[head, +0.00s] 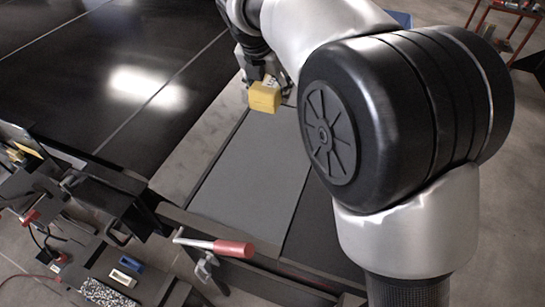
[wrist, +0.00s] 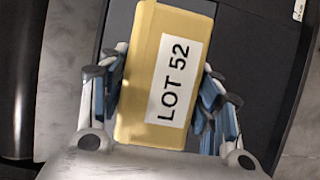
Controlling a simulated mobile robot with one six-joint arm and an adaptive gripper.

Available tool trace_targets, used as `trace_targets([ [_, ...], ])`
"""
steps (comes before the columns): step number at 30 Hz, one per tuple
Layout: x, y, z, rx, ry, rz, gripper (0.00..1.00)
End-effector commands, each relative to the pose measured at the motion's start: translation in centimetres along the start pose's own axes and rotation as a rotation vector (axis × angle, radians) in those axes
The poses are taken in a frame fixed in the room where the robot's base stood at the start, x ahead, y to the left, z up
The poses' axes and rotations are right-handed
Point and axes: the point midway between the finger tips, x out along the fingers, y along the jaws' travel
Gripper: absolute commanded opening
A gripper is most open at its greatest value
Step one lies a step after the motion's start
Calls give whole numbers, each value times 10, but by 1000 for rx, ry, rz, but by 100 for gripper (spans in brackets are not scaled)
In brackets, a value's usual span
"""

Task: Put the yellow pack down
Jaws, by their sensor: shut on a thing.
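The yellow pack (head: 264,97) is in my gripper (head: 262,80), above the far part of a grey flat surface (head: 236,170) in the head view. In the wrist view the yellow pack (wrist: 147,128) shows a white label reading LOT 52. My gripper's fingers (wrist: 160,95) stand on both sides of it, shut on it. The pack's underside is hidden, so I cannot tell whether it touches the surface.
A large dark glossy panel (head: 90,80) lies to the left. A lever with a red handle (head: 234,249) stands at the near edge. Tools and small parts crowd a bench (head: 150,283) at the lower left. A red-framed cart (head: 508,8) is at the far right.

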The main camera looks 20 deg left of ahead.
Motion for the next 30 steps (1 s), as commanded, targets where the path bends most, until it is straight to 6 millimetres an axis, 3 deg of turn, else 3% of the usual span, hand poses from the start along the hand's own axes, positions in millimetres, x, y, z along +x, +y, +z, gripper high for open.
trace_targets([
  [9,73,-1,-36,-3,3,-2,19],
  [15,110,0,-53,-2,1,-1,19],
  [23,126,0,-61,0,1,1,19],
  [30,161,0,-78,-1,2,-1,19],
])
